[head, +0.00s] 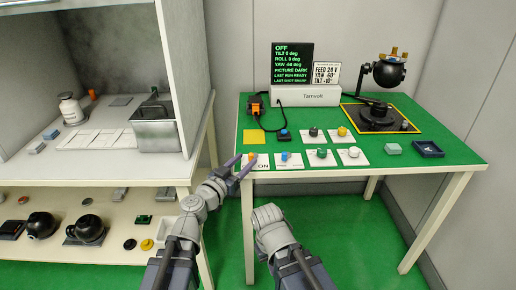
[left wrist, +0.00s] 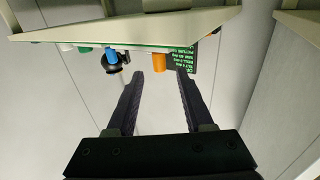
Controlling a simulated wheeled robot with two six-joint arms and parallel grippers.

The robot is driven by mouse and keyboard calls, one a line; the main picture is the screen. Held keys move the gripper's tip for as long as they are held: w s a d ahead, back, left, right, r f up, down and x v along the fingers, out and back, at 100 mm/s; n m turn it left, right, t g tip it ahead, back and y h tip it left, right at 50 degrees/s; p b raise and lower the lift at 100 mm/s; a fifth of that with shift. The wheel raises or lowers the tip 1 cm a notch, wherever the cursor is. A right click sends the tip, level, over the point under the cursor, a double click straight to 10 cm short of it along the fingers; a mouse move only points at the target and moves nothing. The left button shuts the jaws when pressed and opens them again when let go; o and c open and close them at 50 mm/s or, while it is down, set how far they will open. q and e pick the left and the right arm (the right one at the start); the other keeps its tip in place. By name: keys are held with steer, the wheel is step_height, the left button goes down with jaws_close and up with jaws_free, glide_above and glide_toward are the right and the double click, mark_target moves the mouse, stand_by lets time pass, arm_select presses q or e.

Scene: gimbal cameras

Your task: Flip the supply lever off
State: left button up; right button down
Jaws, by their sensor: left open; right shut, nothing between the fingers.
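The lever plate (head: 262,162) lies at the near left corner of the green table, with "ON" readable on it. A small orange lever (head: 251,157) stands on it, partly hidden by my gripper. My left gripper (head: 239,165) is open at this corner. In the left wrist view, the orange lever (left wrist: 159,62) shows upside down, in line with the gap between the fingertips (left wrist: 160,74); contact cannot be told. My right gripper (head: 268,215) is shut and empty, low in front of the table. The black display (head: 292,65) reads "OFF" and "PICTURE DARK" in green.
A blue-knobbed plate (head: 289,160) is right beside the lever plate, with several other knob plates around. A white box (head: 306,95), a card (head: 326,74) and a black gimbal camera (head: 388,72) stand behind. A grey shelf bench (head: 95,165) is at left.

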mark_target(252, 153)
arm_select(q)
steer(key=x, duration=0.7)
steer(key=shift+w+d, duration=0.15)
steer(key=shift+w, duration=0.15)
steer(key=shift+c, duration=0.4)
jaws_close()
